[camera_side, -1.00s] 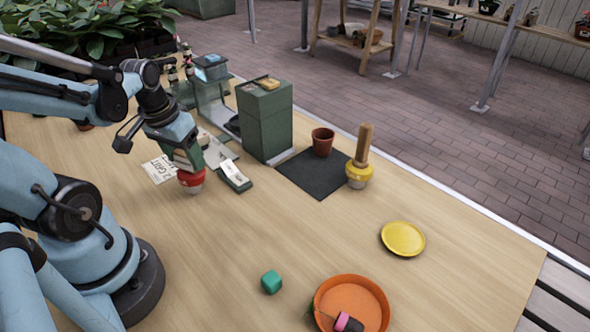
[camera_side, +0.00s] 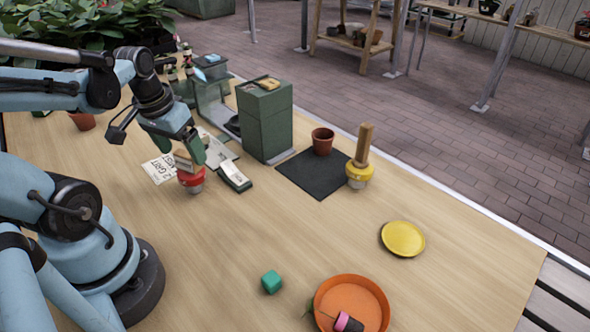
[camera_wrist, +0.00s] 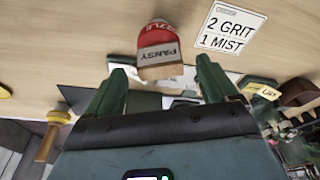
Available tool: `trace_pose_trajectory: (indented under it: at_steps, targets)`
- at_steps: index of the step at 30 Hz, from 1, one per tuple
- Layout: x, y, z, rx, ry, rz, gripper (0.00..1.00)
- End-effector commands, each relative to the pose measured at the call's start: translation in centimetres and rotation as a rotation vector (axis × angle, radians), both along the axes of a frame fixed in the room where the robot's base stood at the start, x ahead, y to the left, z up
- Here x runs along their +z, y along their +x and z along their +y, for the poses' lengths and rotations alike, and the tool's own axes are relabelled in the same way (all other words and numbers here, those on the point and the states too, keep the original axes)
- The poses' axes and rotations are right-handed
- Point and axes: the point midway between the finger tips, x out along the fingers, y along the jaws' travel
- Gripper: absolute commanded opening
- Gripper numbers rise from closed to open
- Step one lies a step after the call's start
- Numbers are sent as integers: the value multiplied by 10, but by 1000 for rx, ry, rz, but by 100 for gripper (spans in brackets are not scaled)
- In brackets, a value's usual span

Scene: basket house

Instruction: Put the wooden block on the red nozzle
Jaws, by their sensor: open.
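The wooden block (camera_side: 186,161), with a grey PANSY label, sits on top of the red nozzle (camera_side: 191,182), which stands on the table. The wrist view shows the labelled block (camera_wrist: 160,71) against the red nozzle (camera_wrist: 157,36). My gripper (camera_wrist: 162,68) is open, with one green finger on each side of the block and visible gaps between. In the side view one finger stands just right of the block, and the other is hard to make out.
A yellow nozzle (camera_side: 360,176) with a wooden piece (camera_side: 363,145) stands beside a dark mat (camera_side: 313,181). A green box (camera_side: 265,125) and a small labelled case (camera_side: 233,177) are right of my gripper.

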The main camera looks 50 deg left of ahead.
Motion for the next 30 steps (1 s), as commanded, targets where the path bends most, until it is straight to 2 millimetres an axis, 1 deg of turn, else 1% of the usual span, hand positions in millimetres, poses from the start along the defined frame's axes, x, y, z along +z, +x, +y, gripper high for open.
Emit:
trace_pose_trajectory:
  at_steps: [21, 27, 30]
  targets:
    - [80, -17, -7, 0, 0, 0, 86]
    - [93, -19, -8, 0, 0, 0, 86]
    - [93, -15, -11, -17, 7, -13, 86]
